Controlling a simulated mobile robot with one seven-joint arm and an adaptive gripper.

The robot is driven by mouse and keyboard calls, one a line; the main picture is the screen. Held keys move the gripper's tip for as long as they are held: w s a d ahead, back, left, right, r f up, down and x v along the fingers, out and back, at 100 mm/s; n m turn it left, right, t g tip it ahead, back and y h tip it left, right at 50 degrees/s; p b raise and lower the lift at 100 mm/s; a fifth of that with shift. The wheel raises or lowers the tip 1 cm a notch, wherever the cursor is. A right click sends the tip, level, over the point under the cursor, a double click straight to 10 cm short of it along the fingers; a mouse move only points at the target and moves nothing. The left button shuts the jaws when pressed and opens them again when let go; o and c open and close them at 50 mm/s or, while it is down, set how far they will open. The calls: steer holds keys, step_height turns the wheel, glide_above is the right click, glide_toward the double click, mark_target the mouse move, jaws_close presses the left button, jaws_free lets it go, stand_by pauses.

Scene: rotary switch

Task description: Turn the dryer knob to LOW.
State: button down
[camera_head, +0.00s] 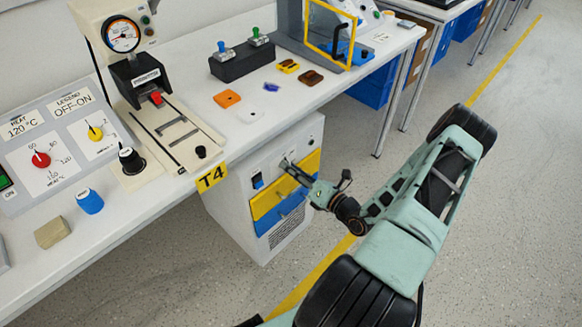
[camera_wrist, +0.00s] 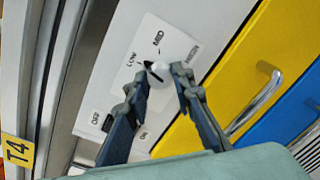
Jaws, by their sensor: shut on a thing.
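The dryer knob (camera_wrist: 161,71) is small and white with a dark mark, on a pale dial plate on the front of the dryer cabinet (camera_head: 294,240). LOW (camera_wrist: 131,60) is printed left of the knob, MID (camera_wrist: 158,38) above it, and a third label at upper right. My gripper (camera_wrist: 158,76) has one finger on each side of the knob and is shut on it. In the head view my gripper (camera_head: 290,168) reaches the upper front of the cabinet and hides the knob there. I cannot tell exactly where the knob's pointer aims.
A dark switch (camera_wrist: 108,122) with OFF and ON labels sits below the dial. A yellow drawer (camera_wrist: 223,75) with a metal handle and a blue drawer (camera_wrist: 297,112) are beside it. The workbench (camera_head: 130,215) overhangs the cabinet. The floor in front is free.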

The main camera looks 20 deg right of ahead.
steer(key=shift+n, duration=1.1)
steer(key=c, duration=1.7)
jaws_free()
steer(key=shift+o, duration=0.2)
steer(key=v, duration=1.2)
steer(key=shift+a, duration=0.1)
